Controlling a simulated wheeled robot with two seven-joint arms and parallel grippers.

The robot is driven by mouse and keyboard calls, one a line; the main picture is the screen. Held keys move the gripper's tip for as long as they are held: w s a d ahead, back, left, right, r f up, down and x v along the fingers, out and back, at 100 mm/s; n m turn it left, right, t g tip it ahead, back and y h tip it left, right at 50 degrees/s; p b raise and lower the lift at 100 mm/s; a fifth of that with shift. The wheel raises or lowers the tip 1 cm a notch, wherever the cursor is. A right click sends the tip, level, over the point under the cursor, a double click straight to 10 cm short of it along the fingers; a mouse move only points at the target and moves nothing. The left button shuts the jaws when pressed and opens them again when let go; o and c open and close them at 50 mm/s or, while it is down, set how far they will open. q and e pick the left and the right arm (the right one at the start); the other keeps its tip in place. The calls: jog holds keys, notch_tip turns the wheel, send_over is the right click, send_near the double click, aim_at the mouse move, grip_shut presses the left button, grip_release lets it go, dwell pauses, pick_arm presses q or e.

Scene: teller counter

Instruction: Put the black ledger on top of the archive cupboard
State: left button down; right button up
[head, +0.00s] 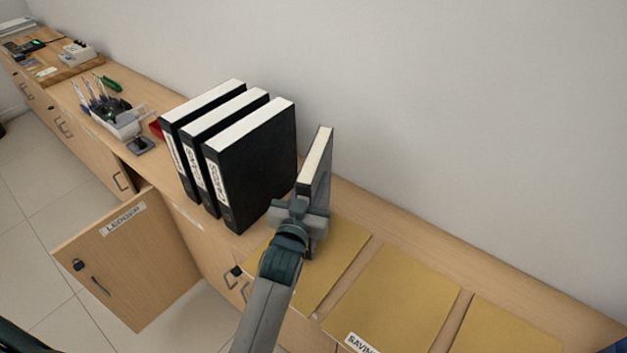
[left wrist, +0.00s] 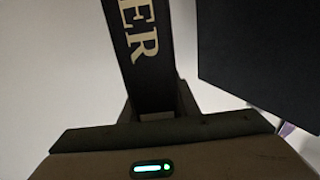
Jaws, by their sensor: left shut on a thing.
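The black ledger (head: 322,165) stands on edge in the head view, thin, with pale page edges on top. My left gripper (head: 303,210) is shut on its near, spine end. In the left wrist view the dark spine (left wrist: 140,45) shows large pale letters "ER" between the jaws. The ledger is just right of the black binders; whether its bottom touches the top below is hidden by the gripper. The wooden cupboard top (head: 390,228) runs along the wall; no archive label is readable. My right gripper is not in view.
Three black binders (head: 255,160) stand upright to the left of the ledger. Yellow folders (head: 395,300) lie flat to the right. A door labelled LEDGER (head: 130,260) hangs open at the front. A pen holder (head: 115,118) stands further left. The wall is close behind.

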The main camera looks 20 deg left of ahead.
pick_arm(q)
jog(key=shift+r, duration=0.1)
jog(key=c, duration=1.3)
grip_release()
jog(key=s+b, duration=0.1)
jog(key=s, duration=0.4)
jog(key=s+b, duration=0.2)
jog(key=s, duration=0.4)
jog(key=s+b, duration=0.1)
jog(key=s, duration=0.5)
jog(key=shift+s+d, duration=0.25)
jog(key=shift+d, duration=0.15)
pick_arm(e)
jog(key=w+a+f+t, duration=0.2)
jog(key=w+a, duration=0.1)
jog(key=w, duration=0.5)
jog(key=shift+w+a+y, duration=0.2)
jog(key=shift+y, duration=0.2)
